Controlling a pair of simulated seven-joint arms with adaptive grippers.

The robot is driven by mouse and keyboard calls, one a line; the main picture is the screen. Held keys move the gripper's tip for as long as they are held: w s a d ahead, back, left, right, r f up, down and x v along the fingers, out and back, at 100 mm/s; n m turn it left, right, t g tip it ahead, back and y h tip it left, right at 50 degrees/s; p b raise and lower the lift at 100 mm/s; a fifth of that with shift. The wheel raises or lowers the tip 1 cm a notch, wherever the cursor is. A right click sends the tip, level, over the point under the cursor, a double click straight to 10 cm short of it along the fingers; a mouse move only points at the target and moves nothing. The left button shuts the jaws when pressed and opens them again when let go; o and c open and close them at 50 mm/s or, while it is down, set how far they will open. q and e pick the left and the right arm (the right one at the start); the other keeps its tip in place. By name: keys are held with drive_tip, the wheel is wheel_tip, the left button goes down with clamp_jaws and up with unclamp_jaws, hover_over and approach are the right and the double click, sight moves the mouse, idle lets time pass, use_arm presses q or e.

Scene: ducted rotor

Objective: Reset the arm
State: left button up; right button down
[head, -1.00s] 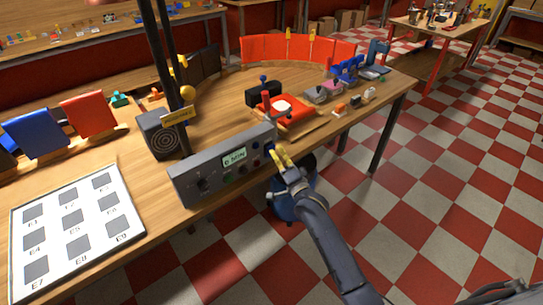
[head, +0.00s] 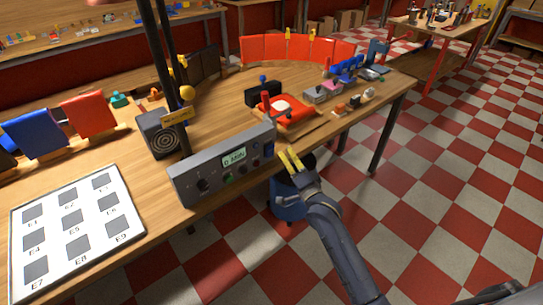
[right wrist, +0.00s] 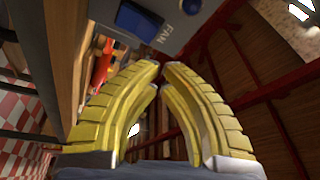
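My right gripper (head: 288,156) has yellow fingers and hangs just off the table's front edge, to the right of the grey control box (head: 210,172). It is apart from the box. In the right wrist view its fingertips (right wrist: 161,66) come together with nothing between them. A blue rocker switch (right wrist: 138,22) labelled FAN shows just beyond the fingertips; in the head view a blue switch (head: 269,149) sits at the box's right end. The box also has a small lit display (head: 234,157) and a knob (head: 203,185). My left gripper is out of view.
A white board with labelled grey squares (head: 130,222) lies at the left front. A round-grilled speaker-like box (head: 160,138) and dark posts stand behind the control box. A red tray (head: 292,116) lies to the right. A blue bin (head: 287,205) is below the edge; open floor lies right.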

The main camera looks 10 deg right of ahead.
idle(0.6)
wheel_tip(320, 180, down, 19)
drive_tip(key=d+n+g+h, duration=0.2)
drive_tip(key=n+g, duration=0.2)
drive_tip(key=n, duration=0.3)
drive_tip(key=s+d+f+n+g, duration=0.15)
drive_tip(key=s+f, duration=0.25)
drive_tip(key=f, duration=0.4)
drive_tip(key=s+f+n+g+h, duration=0.15)
drive_tip(key=s+f, duration=0.25)
drive_tip(key=f, duration=0.4)
drive_tip(key=s+d+f+n+g+y, duration=0.15)
drive_tip(key=s+f, duration=0.25)
drive_tip(key=f, duration=0.4)
drive_tip(key=s+f+n+g+h, duration=0.2)
drive_tip(key=s+f+g, duration=0.3)
drive_tip(key=s+f, duration=1.4)
drive_tip(key=s+f+g, duration=0.2)
drive_tip(key=s, duration=1.2)
drive_tip(key=s+f+n+g, duration=0.1)
drive_tip(key=s+f+g, duration=0.1)
drive_tip(key=s, duration=1.3)
drive_tip(key=shift+s+d+f+g, duration=0.2)
drive_tip(key=shift+d+f+g, duration=0.2)
drive_tip(key=shift+f, duration=0.3)
